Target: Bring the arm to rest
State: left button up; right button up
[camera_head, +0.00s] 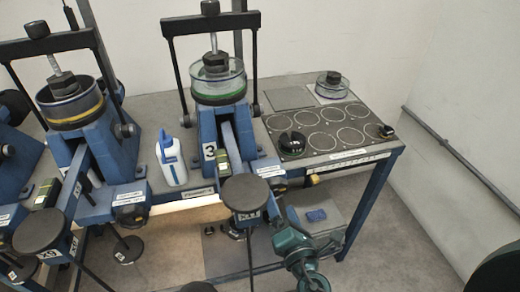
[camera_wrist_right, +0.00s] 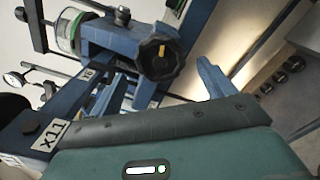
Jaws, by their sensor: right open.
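My right gripper (camera_head: 284,215) is open in the head view. It is low in front of the bench, just right of the round black lever pad (camera_head: 244,193) of the frame marked 3 (camera_head: 208,152). I see nothing held in it. In the right wrist view its teal body fills the bottom, with the X11 label (camera_wrist_right: 50,134) and a black knob with a yellow mark (camera_wrist_right: 159,56) close by. Whether the gripper touches the lever is not clear. My left gripper is not in view.
A second lever frame (camera_head: 70,170) stands to the left, with its black pad (camera_head: 43,228) in front. A white bottle with a blue cap (camera_head: 171,162) stands between the frames. A ringed plate (camera_head: 325,130) lies at the bench's right. Open floor lies to the right.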

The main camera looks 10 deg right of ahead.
jog(key=s+f+m+g+y, duration=0.1)
jog(key=s+f+m+g, duration=0.2)
jog(key=s+m, duration=0.3)
jog(key=s+f+m+g+y+p, duration=0.1)
jog(key=s+f+m+g, duration=0.3)
jog(key=m, duration=1.2)
jog(key=shift+s+f+y, duration=0.4)
jog(key=shift+s+f, duration=0.5)
jog(key=shift+s, duration=0.3)
jog(key=shift+d, duration=0.1)
